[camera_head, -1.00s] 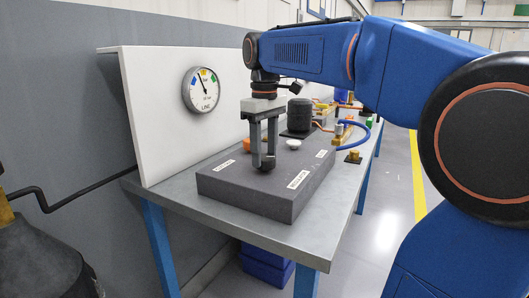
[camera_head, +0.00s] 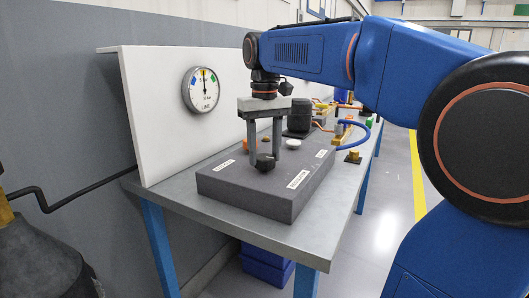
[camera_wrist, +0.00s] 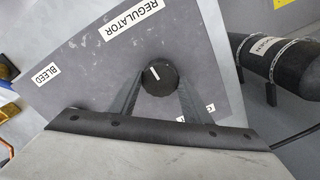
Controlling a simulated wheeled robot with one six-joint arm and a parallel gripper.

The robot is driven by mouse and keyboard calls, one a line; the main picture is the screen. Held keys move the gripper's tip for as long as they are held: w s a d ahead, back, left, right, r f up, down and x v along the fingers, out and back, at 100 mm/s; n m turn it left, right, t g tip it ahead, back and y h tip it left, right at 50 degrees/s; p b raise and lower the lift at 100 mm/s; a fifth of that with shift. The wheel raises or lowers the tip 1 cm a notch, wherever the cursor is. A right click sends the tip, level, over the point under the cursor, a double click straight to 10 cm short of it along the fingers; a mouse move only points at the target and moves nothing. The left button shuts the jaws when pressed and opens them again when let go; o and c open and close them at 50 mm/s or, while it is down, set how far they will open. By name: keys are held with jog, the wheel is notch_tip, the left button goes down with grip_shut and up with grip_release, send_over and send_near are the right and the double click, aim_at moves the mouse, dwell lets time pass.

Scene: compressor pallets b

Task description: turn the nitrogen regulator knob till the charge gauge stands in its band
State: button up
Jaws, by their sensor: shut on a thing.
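The regulator knob (camera_wrist: 159,77) is a dark round knob with a short white pointer mark, beside the REGULATOR label in the wrist view. My gripper (camera_wrist: 158,82) is shut on the knob, one finger on each side, pointing down. The charge gauge (camera_head: 201,90), marked LINE, hangs on the white panel with yellow, green and blue marks. Its needle points nearly straight up, at the yellow mark at the top.
The grey block (camera_head: 240,198) sits on a metal bench (camera_head: 170,205). Behind my gripper are a white knob (camera_head: 293,143), an orange part (camera_head: 247,145) and a black compressor (camera_head: 299,114).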

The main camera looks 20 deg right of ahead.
aim_at(265, 156)
jog(key=o, duration=1.1)
jog(key=shift+c, duration=0.2)
notch_tip(265, 156, up, 17)
jog(key=shift+r, duration=0.2)
dwell(1.1)
